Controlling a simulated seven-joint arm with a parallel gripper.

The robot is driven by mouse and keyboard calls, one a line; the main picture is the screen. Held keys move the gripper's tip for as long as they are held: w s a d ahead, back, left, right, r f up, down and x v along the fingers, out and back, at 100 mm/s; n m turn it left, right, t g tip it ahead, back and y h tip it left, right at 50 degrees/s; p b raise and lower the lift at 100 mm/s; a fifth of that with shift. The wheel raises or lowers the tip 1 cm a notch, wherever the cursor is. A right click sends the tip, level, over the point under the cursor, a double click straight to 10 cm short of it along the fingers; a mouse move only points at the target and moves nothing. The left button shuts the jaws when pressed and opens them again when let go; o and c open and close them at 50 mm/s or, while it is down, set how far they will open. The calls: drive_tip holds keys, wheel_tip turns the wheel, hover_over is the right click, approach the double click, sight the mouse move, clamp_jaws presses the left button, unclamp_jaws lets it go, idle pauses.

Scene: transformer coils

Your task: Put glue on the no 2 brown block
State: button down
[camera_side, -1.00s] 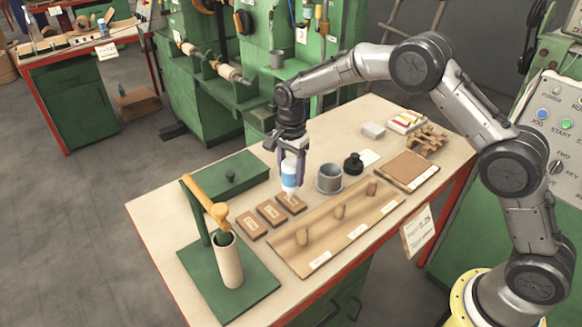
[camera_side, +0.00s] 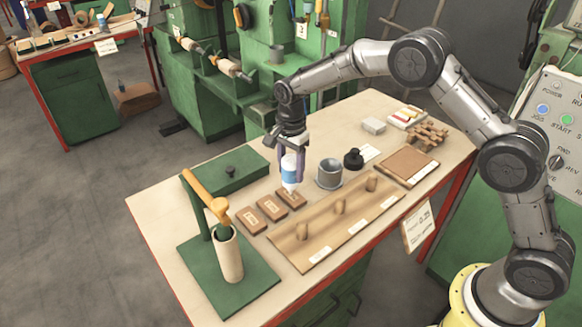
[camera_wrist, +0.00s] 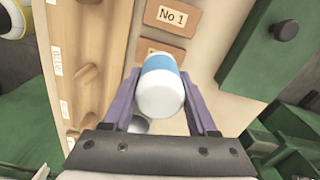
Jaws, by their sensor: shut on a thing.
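Three brown blocks lie in a row on the table: a left one (camera_side: 250,221), a middle one (camera_side: 271,209) and a right one (camera_side: 291,200). Their labels are too small to read in the side view. My gripper (camera_side: 290,172) is shut on a white and blue glue bottle (camera_side: 289,174). The bottle is held nozzle down, over or very near the right block; contact is unclear. In the wrist view the bottle (camera_wrist: 161,88) partly covers a brown block (camera_wrist: 150,46) whose number is hidden. The block labelled No 1 (camera_wrist: 172,16) lies beyond it.
A grey cup (camera_side: 329,173) and a black pot (camera_side: 353,159) stand right of the bottle. A wooden board (camera_side: 320,235) with pegs lies in front. A green box (camera_side: 225,173) is behind the blocks, and a green stand (camera_side: 238,285) with a tube is at left.

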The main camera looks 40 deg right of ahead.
sight(291, 158)
drive_tip(key=shift+f, duration=0.2)
idle(0.3)
drive_tip(key=shift+r, duration=2.55)
